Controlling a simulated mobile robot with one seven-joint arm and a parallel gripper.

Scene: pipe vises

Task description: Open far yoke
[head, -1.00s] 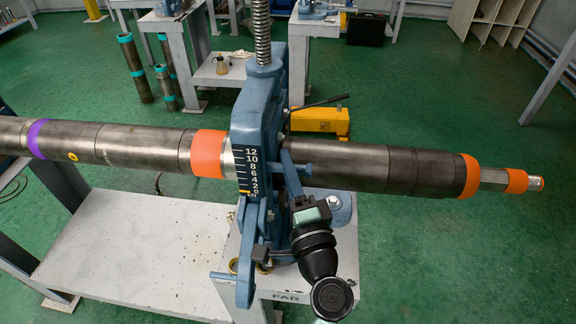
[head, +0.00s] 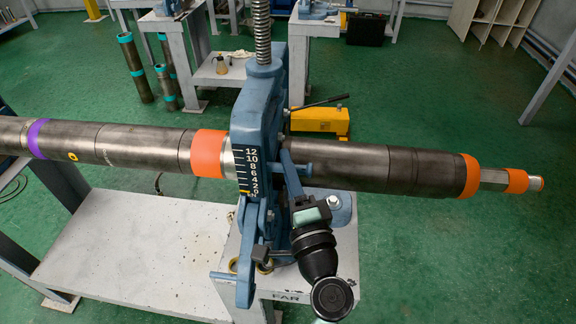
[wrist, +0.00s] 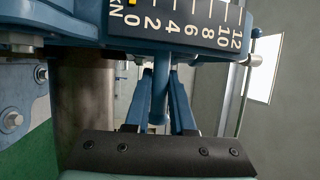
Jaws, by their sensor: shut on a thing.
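The far yoke (head: 256,110) is a blue upright vise frame around the long pipe (head: 350,166), with a screw on top and a black scale (head: 247,172) marked up to 12. The scale also shows in the wrist view (wrist: 185,22). The yellow pointer sits near the low end. A short blue handle (head: 304,170) sticks out beside the pipe; it shows as a rod in the wrist view (wrist: 160,88). My gripper (wrist: 160,76) is shut on this handle, one finger on each side. In the head view, my gripper (head: 290,168) is partly hidden against the yoke.
The yoke stands on a white bench (head: 335,255) with a FAR label at its front edge. The pipe runs across the view, with orange bands. A yellow unit (head: 320,122) stands behind. Green floor (head: 460,260) is clear at the right.

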